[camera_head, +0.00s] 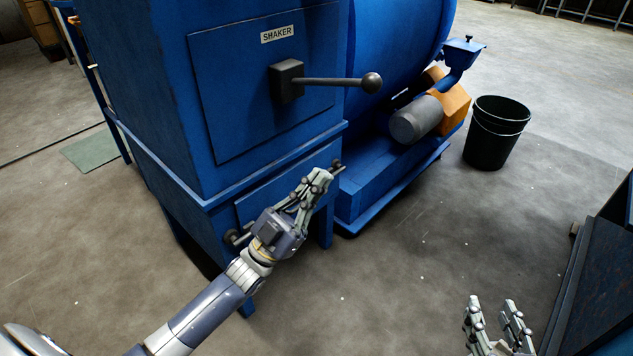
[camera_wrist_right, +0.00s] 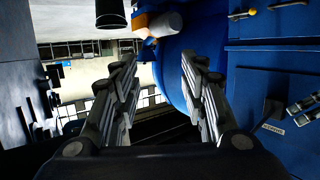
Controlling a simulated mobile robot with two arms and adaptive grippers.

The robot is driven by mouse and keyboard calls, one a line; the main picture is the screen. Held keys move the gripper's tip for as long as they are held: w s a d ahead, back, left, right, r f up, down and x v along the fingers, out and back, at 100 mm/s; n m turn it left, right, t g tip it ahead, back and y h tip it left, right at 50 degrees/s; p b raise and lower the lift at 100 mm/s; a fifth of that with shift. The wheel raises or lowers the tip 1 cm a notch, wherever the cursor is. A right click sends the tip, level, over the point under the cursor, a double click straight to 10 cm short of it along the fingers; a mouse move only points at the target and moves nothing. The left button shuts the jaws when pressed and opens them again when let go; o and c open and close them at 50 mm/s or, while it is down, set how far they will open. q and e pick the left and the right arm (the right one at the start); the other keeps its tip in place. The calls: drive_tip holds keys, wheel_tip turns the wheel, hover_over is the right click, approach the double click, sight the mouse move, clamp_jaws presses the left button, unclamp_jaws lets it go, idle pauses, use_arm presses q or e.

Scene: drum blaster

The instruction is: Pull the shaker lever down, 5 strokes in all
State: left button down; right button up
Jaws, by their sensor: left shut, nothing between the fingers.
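The shaker lever (camera_head: 330,81) is a dark rod with a round ball knob (camera_head: 371,82) at its end. It sticks out roughly level to the right from a dark block on the blue machine's front panel, below the SHAKER label (camera_head: 277,33). My left gripper (camera_head: 322,176) is shut and empty, below the lever and apart from it, in front of the lower blue panel. My right gripper (camera_head: 495,308) is open and empty at the lower right, far from the lever. Its two spread fingers also show in the right wrist view (camera_wrist_right: 157,68).
The blue machine (camera_head: 140,75) fills the upper left, with a grey motor (camera_head: 416,119) at its right. A black bucket (camera_head: 496,135) stands on the floor beyond. A dark blue structure (camera_head: 600,285) is at the lower right. The middle floor is clear.

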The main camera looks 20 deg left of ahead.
idle(0.4)
drive_tip(key=s+d+f+g+h+p, duration=0.1)
drive_tip(key=s+f+g+p, duration=0.3)
drive_tip(key=f+p, duration=0.55)
drive_tip(key=s+d+f+g+h+p, duration=0.1)
drive_tip(key=s+f+g+p, duration=0.25)
drive_tip(key=f+p, duration=0.65)
use_arm(q)
drive_tip(key=a+r+n+g+y+p, duration=0.1)
drive_tip(key=r+n+g+y+p, duration=0.1)
drive_tip(key=r+n+y+p, duration=0.3)
drive_tip(key=a+r+n+g+y+p, duration=0.2)
drive_tip(key=r+n+y+p, duration=0.2)
drive_tip(key=r+n+p, duration=0.4)
wheel_tip(320, 180, up, 8)
drive_tip(key=p, duration=0.4)
drive_tip(key=shift+s+a+r+g+y, duration=0.2)
drive_tip(key=shift+s+r+g+y, duration=0.1)
drive_tip(key=shift+y, duration=0.1)
use_arm(e)
drive_tip(key=s+d+f+g, duration=0.1)
drive_tip(key=s+d+g, duration=0.2)
drive_tip(key=s, duration=1.1)
drive_tip(key=s+d+f+g+h, duration=0.1)
drive_tip(key=s+d+g, duration=0.2)
drive_tip(key=s, duration=1)
drive_tip(key=shift+s+d+f, duration=0.25)
drive_tip(key=shift+s+d, duration=0.15)
drive_tip(key=shift+d, duration=0.05)
